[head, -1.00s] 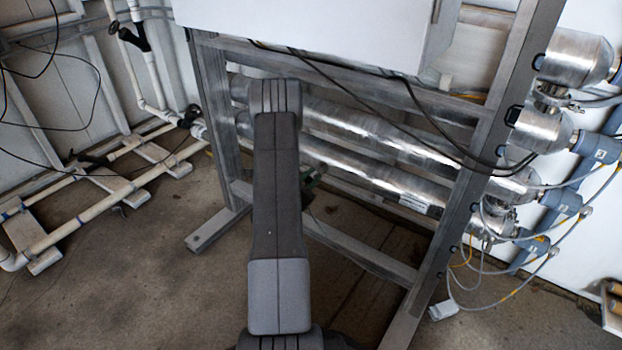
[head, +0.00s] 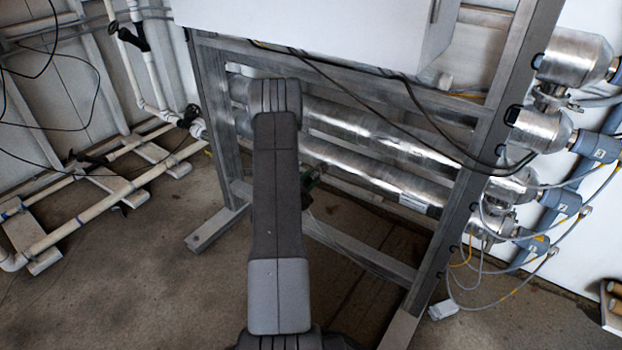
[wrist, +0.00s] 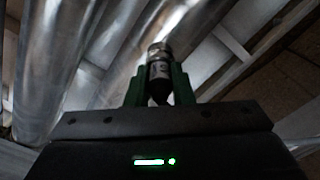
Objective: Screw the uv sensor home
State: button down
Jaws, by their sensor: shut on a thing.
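In the wrist view my gripper (wrist: 160,84) has green fingers, shut on the uv sensor (wrist: 160,70). The sensor is a small dark cylinder with a pale marking and a metal collar at its far end. That end lies against or right at the lower side of a shiny steel reactor tube (wrist: 140,60); I cannot tell how deep it is seated. In the head view my arm hides most of the gripper; only a bit of green (head: 314,180) shows beside the arm, near the lower tube (head: 370,178). The sensor is not visible there.
A grey metal frame (head: 480,150) holds the steel tubes, with a white cabinet (head: 310,30) above. Black cables (head: 420,105) hang across the tubes. Grey hoses and blue fittings (head: 595,147) are at the right. White pipes (head: 110,195) lie at the left. The floor in front is bare.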

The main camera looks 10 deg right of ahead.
jog(key=shift+w+a+r, duration=0.1)
jog(key=shift+a, duration=0.1)
jog(key=m, duration=0.5)
